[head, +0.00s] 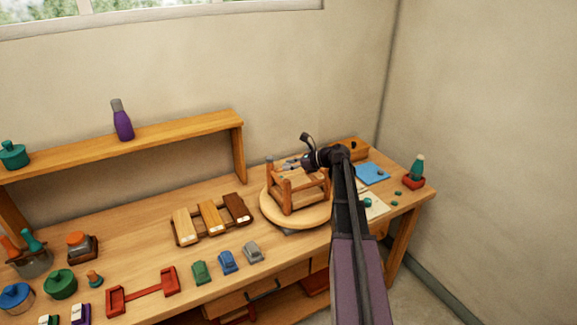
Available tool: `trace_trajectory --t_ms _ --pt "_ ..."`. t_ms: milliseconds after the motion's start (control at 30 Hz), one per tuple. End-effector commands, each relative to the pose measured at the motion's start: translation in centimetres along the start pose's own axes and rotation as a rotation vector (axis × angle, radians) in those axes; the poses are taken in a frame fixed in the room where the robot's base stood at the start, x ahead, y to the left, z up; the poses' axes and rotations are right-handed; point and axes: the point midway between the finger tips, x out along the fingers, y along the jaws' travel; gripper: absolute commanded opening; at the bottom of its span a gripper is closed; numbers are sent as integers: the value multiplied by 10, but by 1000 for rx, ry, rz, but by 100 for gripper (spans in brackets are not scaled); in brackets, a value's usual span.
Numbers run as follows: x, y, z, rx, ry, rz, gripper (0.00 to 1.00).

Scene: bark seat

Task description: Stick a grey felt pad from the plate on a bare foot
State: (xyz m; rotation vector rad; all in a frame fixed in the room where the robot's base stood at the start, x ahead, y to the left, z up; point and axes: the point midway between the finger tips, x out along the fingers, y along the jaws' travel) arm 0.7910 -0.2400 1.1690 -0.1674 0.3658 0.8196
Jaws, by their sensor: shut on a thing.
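An upturned wooden seat frame (286,196) stands on a round wooden board (268,211), legs pointing up. The far left leg (270,168) looks greyish at its top; I cannot tell which feet are bare. My gripper (304,160) is over the frame's far side, in from the right. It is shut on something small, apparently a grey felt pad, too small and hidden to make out. Whether it touches a foot cannot be told. Small grey and blue bits show beside the gripper, at the frame's back. I cannot clearly pick out the plate of pads.
A blue mat (374,174) with small dark bits lies right of my arm. Wooden blocks on a rack (211,216) and small coloured blocks (228,262) lie left. A shelf (130,145) runs behind.

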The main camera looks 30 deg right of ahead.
Motion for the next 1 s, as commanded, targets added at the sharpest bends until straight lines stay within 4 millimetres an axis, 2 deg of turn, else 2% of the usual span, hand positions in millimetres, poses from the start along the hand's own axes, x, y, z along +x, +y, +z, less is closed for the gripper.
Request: trace_trajectory --t_ms 600,1000 --pt "15 0 -39 1 0 -1 30" --pt "17 0 -46 1 0 -2 30"
